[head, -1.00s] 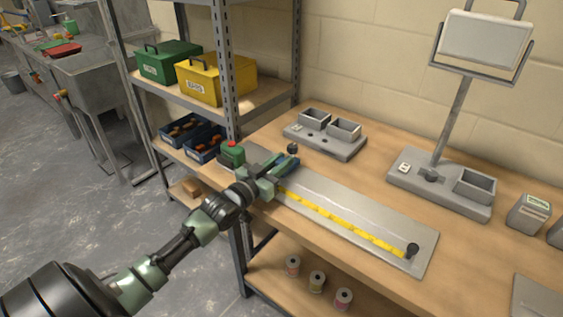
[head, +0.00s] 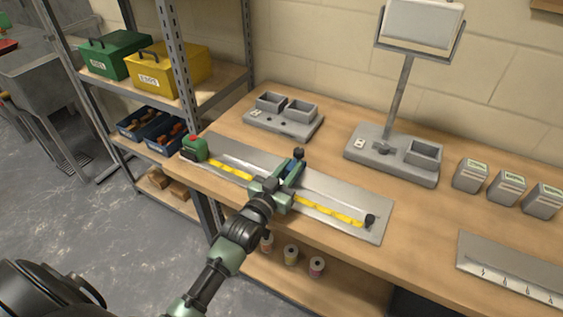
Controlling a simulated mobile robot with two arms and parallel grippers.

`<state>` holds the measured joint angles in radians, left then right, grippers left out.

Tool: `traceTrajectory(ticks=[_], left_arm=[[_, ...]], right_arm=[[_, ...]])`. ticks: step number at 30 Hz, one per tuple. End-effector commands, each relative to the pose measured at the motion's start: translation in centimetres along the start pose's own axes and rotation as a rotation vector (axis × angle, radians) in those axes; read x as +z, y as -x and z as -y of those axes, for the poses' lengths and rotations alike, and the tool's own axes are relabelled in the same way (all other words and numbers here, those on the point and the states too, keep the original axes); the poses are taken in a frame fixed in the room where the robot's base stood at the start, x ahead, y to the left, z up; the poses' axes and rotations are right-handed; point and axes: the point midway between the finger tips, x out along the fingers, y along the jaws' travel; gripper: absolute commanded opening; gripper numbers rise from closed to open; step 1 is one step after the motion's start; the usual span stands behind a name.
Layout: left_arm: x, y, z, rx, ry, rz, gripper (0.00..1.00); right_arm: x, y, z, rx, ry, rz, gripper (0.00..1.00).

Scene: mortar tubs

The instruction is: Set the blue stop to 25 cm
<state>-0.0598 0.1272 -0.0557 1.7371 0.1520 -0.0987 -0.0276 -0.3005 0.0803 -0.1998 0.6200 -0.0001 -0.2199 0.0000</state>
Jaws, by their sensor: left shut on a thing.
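The blue stop (head: 293,173), with a black knob above it, sits about midway along a grey metal plate (head: 374,205). A yellow measuring tape (head: 330,209) runs along the plate; its marks are too small to read. A green block (head: 194,149) with a red top stands at the tape's left end, and a black knob (head: 370,220) at its right end. My left gripper (head: 280,187) reaches over the tape from the front and is shut on the blue stop, hiding part of it and the tape beneath. My right gripper is out of view.
Several grey boxes (head: 507,188) and a ruler plate (head: 512,277) lie to the right. A metal shelf (head: 179,95) stands at left.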

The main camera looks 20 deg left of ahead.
Motion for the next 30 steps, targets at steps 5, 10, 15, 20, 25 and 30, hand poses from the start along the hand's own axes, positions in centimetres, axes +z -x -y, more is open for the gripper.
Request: traceTrajectory(ticks=[5,10,15,20,25,30], left_arm=[[0.2,0.0,0.0,0.001,-0.001,0.004,0.00],[0.1,0.0,0.1,0.000,-0.001,0.002,0.42],[0.1,0.0,0.1,0.000,-0.001,0.001,0.42],[0.2,0.9,0.1,0.000,0.000,0.001,0.42],[0.3,3.7,0.1,0.000,0.000,0.003,0.42],[0.3,6.4,0.1,0.000,0.000,0.003,0.42]], right_arm=[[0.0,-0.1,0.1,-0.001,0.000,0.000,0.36],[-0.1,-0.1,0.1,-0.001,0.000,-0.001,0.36],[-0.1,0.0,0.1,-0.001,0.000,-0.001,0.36],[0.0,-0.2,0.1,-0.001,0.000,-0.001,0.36],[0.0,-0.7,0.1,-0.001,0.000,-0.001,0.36],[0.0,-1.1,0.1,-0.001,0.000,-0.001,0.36]])
